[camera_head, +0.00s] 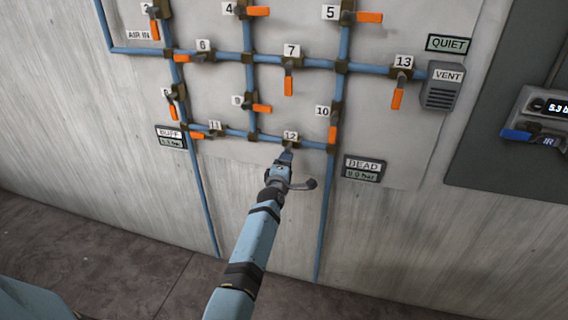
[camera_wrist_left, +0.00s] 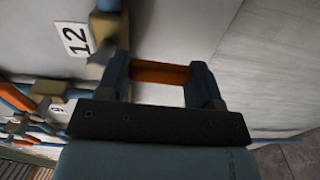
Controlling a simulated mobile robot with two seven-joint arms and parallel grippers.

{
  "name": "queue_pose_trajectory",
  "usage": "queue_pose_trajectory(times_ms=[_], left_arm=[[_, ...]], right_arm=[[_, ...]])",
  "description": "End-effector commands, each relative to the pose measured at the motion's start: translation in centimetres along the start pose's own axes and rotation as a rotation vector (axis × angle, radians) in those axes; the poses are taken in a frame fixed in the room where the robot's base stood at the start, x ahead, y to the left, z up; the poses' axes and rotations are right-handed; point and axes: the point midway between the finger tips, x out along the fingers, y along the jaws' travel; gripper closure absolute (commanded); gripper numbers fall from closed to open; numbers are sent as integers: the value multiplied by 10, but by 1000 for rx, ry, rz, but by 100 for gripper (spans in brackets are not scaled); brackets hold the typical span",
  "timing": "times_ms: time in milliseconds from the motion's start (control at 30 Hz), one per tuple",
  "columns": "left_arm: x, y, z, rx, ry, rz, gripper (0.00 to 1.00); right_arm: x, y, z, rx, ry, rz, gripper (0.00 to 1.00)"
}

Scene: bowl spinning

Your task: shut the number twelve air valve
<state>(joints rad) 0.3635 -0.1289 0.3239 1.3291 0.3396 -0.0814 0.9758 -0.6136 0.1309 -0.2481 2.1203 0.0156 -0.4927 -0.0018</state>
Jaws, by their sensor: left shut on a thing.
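The number 12 valve (camera_head: 293,143) sits on the lowest blue pipe of the wall panel, under its white "12" label (camera_head: 290,135). The label also shows in the left wrist view (camera_wrist_left: 75,39). My left gripper (camera_head: 286,156) is at this valve, just below its body. In the left wrist view its two fingers are shut on the valve's orange lever (camera_wrist_left: 160,72), which spans between them. The lever appears to point down from the valve, across the pipe. In the head view my gripper hides the lever. My right gripper is in neither view.
Valve 10 (camera_head: 332,134) with its orange lever hanging down is close at the right, and valve 11 (camera_head: 215,132) is at the left. The BEAD gauge (camera_head: 362,169) reads 0.0 bar. A vent box (camera_head: 440,86) is at the upper right. The wall below is bare apart from two pipes.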

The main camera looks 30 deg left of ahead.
Motion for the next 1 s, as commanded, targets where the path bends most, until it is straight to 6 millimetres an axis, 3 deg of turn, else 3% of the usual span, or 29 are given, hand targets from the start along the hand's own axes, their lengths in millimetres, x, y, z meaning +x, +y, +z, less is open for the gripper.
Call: queue_pose_trajectory(times_ms=[600, 633, 733, 1000], left_arm=[[0, -1, 3, -49, -1, -2, 83], [0, -1, 3, -49, -1, -2, 38], [0, -1, 3, -47, -1, -1, 15], [0, 0, 3, -44, 0, 0, 15]], right_arm=[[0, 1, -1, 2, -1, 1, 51], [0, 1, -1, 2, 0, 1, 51], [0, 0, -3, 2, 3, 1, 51], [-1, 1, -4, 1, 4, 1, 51]])
